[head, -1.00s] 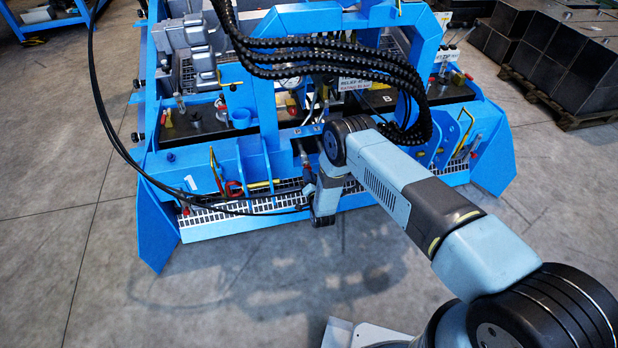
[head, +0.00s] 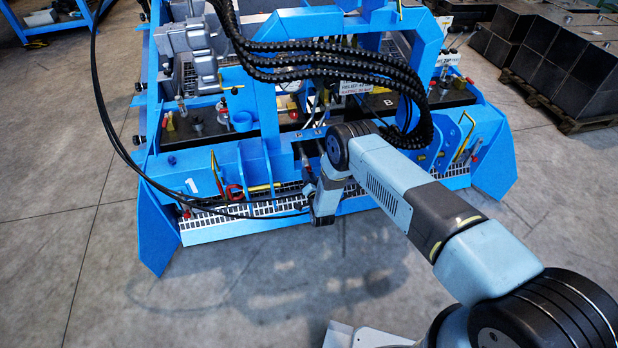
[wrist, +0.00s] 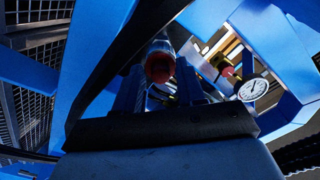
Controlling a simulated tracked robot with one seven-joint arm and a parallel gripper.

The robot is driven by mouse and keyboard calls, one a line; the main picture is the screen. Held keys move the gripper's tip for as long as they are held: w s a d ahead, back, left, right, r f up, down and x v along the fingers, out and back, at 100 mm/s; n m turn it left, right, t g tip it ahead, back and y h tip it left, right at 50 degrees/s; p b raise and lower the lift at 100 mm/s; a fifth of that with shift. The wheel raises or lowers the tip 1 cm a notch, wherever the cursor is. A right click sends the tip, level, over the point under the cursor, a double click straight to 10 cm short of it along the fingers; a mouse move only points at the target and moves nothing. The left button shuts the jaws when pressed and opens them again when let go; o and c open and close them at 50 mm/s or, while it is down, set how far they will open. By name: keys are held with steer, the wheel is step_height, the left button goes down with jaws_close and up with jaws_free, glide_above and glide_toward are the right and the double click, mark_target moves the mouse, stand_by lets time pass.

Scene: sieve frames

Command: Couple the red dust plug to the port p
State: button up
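A round part with a red rim and dark centre, which I take as the red dust plug (wrist: 159,64), shows in the wrist view. It fills the gap between the two fingers of my gripper (wrist: 160,88), which look shut on it. In the head view my gripper (head: 309,188) is low at the front of the blue frame, mostly hidden by my wrist. A thin black hose (head: 240,214) runs from the left to it. I cannot tell which fitting is port p. A red fitting (wrist: 227,72) with yellow beside it lies right of the plug, apart from it.
The blue steel frame (head: 205,165) has upright plates and a metal grating (head: 195,223) along its front. A round gauge (wrist: 252,88) is at right in the wrist view. Thick black ribbed hoses (head: 330,60) arch above my arm. The floor in front is clear.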

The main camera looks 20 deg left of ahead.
steer(key=shift+o, duration=0.9)
steer(key=shift+s+d, duration=0.1)
steer(key=v, duration=1.3)
steer(key=shift+s, duration=0.3)
steer(key=shift+d, duration=0.1)
